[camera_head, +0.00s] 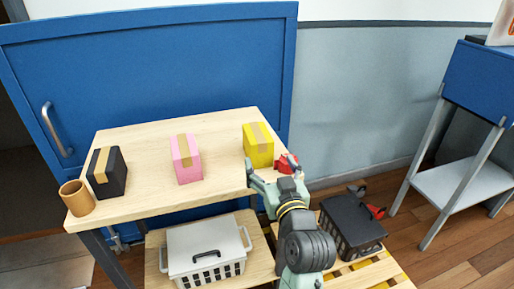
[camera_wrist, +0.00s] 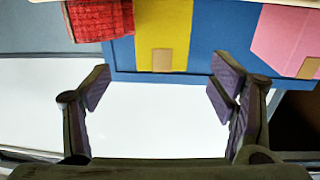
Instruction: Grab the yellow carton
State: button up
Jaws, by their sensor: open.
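The yellow carton (camera_head: 257,150), with a tan tape strip, stands upright near the right end of the wooden table top. In the wrist view the yellow carton (camera_wrist: 180,20) is at the top middle, ahead of my fingers and between their lines. My gripper (camera_head: 272,174) is at the table's front edge, just in front of the carton and apart from it. In the wrist view my gripper (camera_wrist: 161,84) has its two fingers wide apart, with nothing between them.
A red object (camera_head: 287,163) sits close to the carton's right. A pink carton (camera_head: 186,160) stands to its left, then a black carton (camera_head: 107,173) and a brown cup (camera_head: 77,198). A white basket (camera_head: 205,246) and a black crate (camera_head: 350,226) are lower down. Blue panel behind.

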aim_at(263, 150)
jog(key=shift+w+a+f+b, duration=0.1)
jog(key=shift+w+f+b, duration=0.05)
jog(key=shift+w+b, duration=0.35)
jog(key=shift+w+a+f+b, duration=0.1)
jog(key=shift+w+b, duration=0.25)
jog(key=shift+b, duration=0.2)
jog(key=w, duration=0.1)
jog(key=w+p, duration=0.1)
jog(key=shift+w+a+r, duration=0.3)
jog(key=shift+a+r, duration=0.05)
jog(key=shift+a, duration=0.05)
jog(key=shift+p+x, duration=0.75)
jog(key=shift+x, duration=1.95)
jog(key=shift+a, duration=0.1)
jog(key=shift+c, duration=0.4)
jog(key=c, duration=1.3)
jog(key=shift+c, duration=0.7)
